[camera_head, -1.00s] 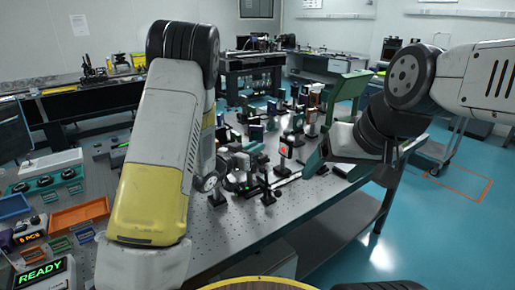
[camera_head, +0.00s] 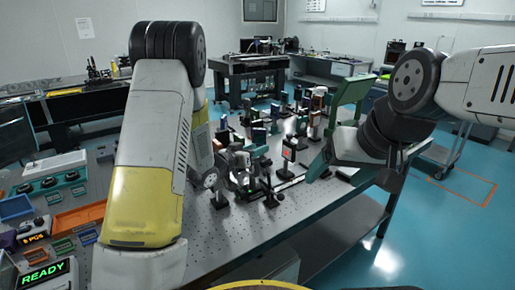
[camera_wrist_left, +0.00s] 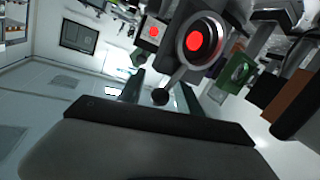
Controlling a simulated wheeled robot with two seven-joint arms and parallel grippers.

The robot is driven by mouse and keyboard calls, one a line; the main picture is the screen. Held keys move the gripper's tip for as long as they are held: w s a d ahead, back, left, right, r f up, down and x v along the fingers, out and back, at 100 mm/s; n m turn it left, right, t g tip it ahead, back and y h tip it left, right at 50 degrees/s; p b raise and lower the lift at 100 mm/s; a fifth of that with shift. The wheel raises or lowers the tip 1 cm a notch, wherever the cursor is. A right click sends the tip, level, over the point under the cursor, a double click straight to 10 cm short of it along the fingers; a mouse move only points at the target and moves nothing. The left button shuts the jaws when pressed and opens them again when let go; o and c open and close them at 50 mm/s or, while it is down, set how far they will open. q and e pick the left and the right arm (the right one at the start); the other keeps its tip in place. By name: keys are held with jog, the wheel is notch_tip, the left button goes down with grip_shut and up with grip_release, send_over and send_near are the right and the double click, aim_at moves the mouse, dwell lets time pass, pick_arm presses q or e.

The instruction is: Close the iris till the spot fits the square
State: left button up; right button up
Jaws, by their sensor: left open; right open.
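The iris (camera_wrist_left: 202,40) is a dark ring with a pale rim and a bright red centre in the left wrist view. A thin lever ends in a dark ball (camera_wrist_left: 160,97), close to the dark edge of my left gripper (camera_wrist_left: 150,118). A small card (camera_wrist_left: 152,32) with a red spot stands left of the ring; it also shows in the head view (camera_head: 288,147). The spot's fit in the square is too small to judge. My left gripper is open, largely hidden behind my forearm in the head view.
The perforated optical table (camera_head: 250,230) carries several mounts close together. An orange tray (camera_head: 78,218) and a READY display (camera_head: 45,273) are at left. The table's front is fairly clear.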

pick_arm(q)
jog(key=f+v, duration=0.1)
jog(key=v, duration=0.6)
jog(key=shift+s+a+r, duration=0.15)
jog(key=shift+s+r, duration=0.2)
jog(key=shift+r, duration=0.1)
